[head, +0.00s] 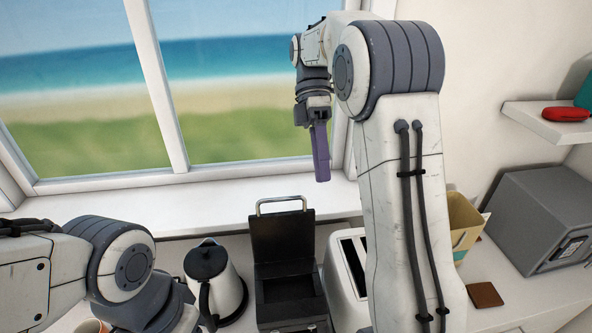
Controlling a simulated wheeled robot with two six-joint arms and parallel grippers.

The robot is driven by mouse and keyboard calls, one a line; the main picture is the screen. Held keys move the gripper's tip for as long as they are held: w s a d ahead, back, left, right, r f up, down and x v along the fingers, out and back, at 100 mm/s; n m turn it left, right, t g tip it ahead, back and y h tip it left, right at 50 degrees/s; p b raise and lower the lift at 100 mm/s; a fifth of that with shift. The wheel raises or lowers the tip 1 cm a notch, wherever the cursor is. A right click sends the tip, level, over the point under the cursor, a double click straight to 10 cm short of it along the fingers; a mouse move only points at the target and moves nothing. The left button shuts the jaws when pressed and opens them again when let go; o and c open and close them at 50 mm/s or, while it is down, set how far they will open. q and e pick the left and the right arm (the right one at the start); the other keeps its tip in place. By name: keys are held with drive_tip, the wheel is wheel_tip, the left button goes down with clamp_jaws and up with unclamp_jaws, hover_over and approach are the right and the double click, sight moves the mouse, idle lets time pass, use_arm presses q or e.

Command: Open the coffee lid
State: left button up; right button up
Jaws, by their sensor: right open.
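My right gripper (320,152) hangs fingers-down in front of the window, above and to the right of a black appliance. It is open and empty, seen nearly edge-on, and apart from everything below it. The black appliance (283,240) stands on the counter with its lid raised upright, a metal handle at the lid's top edge and an open dark base. It looks like a grill press. I cannot pick out a coffee machine for certain. My left arm shows at the lower left, but its gripper is outside the view.
A white and black kettle (213,290) stands left of the black appliance. A white toaster (345,280) stands to its right, partly behind my right arm. Further right are a yellow container (463,225), a brown coaster (485,294), a grey safe (535,215) and a shelf with a red object (566,114).

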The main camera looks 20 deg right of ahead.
use_arm(q)
drive_tip(key=shift+r, duration=0.45)
use_arm(e)
drive_tip(key=shift+s+d+r, duration=0.85)
drive_tip(key=shift+s+d, duration=0.15)
drive_tip(key=shift+s, duration=0.05)
